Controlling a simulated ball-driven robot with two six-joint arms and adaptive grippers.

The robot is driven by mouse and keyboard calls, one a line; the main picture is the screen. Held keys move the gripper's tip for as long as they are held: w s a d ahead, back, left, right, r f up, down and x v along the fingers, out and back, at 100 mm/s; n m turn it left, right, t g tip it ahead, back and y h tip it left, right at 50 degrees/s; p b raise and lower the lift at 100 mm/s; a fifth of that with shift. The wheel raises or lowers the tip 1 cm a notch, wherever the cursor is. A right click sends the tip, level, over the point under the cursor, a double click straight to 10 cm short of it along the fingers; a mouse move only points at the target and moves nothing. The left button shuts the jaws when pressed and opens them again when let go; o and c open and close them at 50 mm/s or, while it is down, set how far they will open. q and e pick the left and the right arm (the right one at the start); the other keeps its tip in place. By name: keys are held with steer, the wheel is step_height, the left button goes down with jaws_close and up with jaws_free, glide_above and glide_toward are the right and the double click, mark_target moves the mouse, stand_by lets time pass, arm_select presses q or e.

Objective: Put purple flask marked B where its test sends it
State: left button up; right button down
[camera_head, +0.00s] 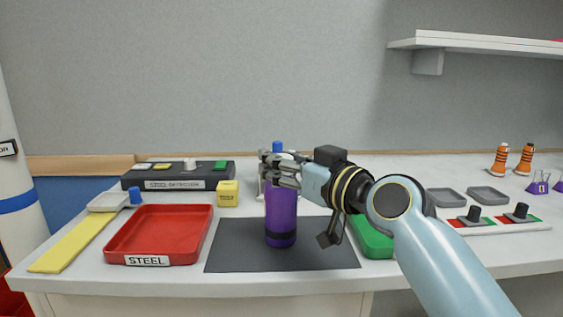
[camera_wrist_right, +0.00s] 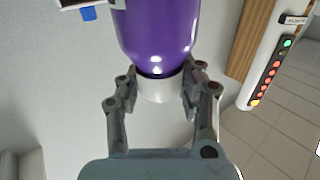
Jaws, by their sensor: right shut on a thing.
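The purple flask (camera_head: 281,215) is upright over the dark mat (camera_head: 225,255) in the head view. It has a dark band low down, and I cannot tell whether its base touches the mat. No letter B is readable on it. My right gripper (camera_head: 274,170) is shut on its upper part. In the right wrist view the fingers of this gripper (camera_wrist_right: 155,95) sit on both sides of the flask's pale neck, with the purple body (camera_wrist_right: 157,30) beyond. The black steel detector box (camera_head: 178,176) stands behind the red tray (camera_head: 160,228) labelled STEEL. My left gripper is out of view.
A green tray (camera_head: 371,240) is partly hidden behind my right arm. Orange bottles (camera_head: 499,160) and grey trays (camera_head: 446,197) stand right. A shelf (camera_head: 480,42) hangs above.

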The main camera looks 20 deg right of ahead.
steer(key=shift+f, duration=0.1)
steer(key=c, duration=0.9)
jaws_free()
steer(key=shift+o, duration=0.2)
